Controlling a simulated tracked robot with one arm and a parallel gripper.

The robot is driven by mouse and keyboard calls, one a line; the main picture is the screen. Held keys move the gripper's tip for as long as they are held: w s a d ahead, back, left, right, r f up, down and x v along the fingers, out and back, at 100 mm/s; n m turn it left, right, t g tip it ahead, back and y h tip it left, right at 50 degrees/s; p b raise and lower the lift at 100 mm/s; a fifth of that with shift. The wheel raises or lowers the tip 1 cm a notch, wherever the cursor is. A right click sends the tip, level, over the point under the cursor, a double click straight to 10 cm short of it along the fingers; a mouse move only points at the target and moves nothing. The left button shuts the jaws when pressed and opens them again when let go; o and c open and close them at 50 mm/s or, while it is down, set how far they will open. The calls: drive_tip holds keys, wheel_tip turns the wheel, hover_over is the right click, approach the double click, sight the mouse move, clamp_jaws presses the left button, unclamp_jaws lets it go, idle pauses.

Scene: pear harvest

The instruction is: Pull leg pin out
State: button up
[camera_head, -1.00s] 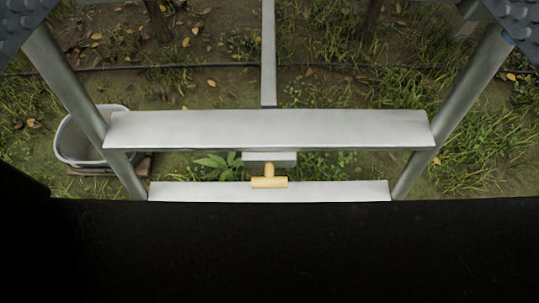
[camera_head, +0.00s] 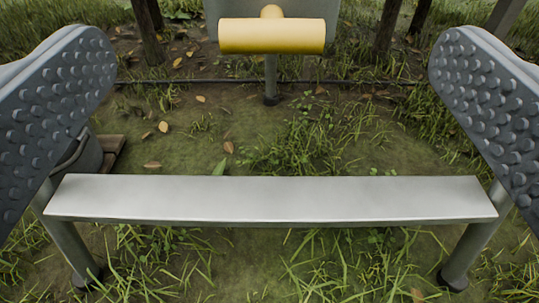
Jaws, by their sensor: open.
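The leg pin (camera_head: 272,36) has a yellow T-shaped handle lying crosswise at the top middle. Its short stem goes back to a grey metal block (camera_head: 333,8) on the thin rear leg (camera_head: 270,88), whose foot rests on the ground. My gripper (camera_head: 272,62) is open, with one dark studded finger at the left edge and one at the right. The handle shows in the gap between the fingers, with wide room on both sides, and neither finger touches it. How far the fingertips are from the handle in depth I cannot tell.
A flat metal ladder step (camera_head: 270,198) spans the view below the handle, on two side rails. A grey tub (camera_head: 88,157) is partly hidden behind the left finger. Trunks or posts (camera_head: 388,25) and a dark hose (camera_head: 190,81) lie behind, over grass and leaves.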

sight(271, 44)
wheel_tip(271, 44, down, 3)
drive_tip(key=s, duration=0.2)
drive_tip(key=w+b, duration=0.3)
drive_tip(key=w, duration=1)
drive_tip(key=shift+f+b, duration=0.2)
drive_tip(key=shift+b, duration=0.1)
drive_tip(key=c, duration=1.3)
drive_tip(key=shift+s+p, duration=1.05)
drive_tip(key=shift+s, duration=1.05)
drive_tip(key=shift+f, duration=0.1)
drive_tip(key=o, duration=1.3)
drive_tip(key=shift+s, duration=0.1)
drive_tip(key=shift+s, duration=0.1)
